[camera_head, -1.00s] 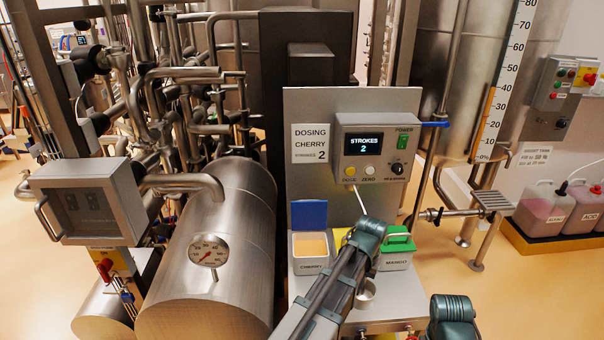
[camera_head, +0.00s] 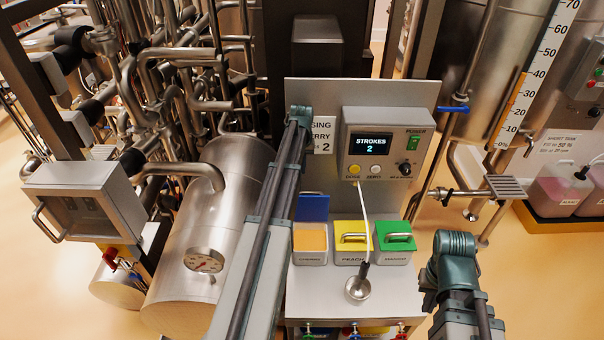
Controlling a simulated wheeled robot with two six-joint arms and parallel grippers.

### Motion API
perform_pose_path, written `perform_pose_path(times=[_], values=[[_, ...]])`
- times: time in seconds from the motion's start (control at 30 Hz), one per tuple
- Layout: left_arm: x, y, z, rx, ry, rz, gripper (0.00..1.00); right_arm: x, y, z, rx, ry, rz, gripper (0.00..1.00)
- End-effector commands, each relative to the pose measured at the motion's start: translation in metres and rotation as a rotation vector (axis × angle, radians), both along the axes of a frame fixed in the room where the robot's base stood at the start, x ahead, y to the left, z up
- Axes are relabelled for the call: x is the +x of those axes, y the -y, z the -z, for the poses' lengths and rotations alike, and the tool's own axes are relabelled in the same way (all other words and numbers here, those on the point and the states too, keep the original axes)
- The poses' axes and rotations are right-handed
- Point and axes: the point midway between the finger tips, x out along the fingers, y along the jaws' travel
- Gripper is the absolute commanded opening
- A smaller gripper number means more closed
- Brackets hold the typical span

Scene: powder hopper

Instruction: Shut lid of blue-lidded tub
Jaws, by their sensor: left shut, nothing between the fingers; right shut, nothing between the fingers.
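The blue-lidded tub (camera_head: 309,259) stands at the left of a row of three tubs, with orange powder showing inside. Its blue lid (camera_head: 314,208) stands open and upright at the back of the tub. The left arm's edge covers part of its left side. My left gripper (camera_head: 300,118) is at the far end of the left arm, above and behind the blue lid, in front of the sign panel. It is shut and apart from the lid; its fingertips are hard to make out. My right gripper (camera_head: 450,250) is shut and empty, right of the tubs.
The yellow-lidded tub (camera_head: 352,256) and the green-lidded tub (camera_head: 395,258) are closed beside it. A steel tank (camera_head: 205,230) is at the left.

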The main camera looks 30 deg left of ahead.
Motion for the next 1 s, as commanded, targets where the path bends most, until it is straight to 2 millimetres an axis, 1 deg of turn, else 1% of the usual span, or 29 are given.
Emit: perform_pose_path(times=[0.27,0.7,0.83,1.0], values=[[0.002,-0.001,0.028,0.0,0.0,0.001,0.0,0.0,0.0,0.028,0.0,0.001,0.0,0.0],[0.007,-0.004,0.087,0.0,0.0,0.001,0.0,0.001,0.0,0.087,-0.002,0.0,-0.013,0.0],[0.008,-0.004,0.095,0.0,0.0,0.002,0.0,0.001,0.0,0.095,-0.002,0.0,-0.014,0.0],[0.008,-0.004,0.097,0.0,0.0,0.001,0.0,0.001,0.0,0.097,-0.002,0.0,-0.014,0.0]])
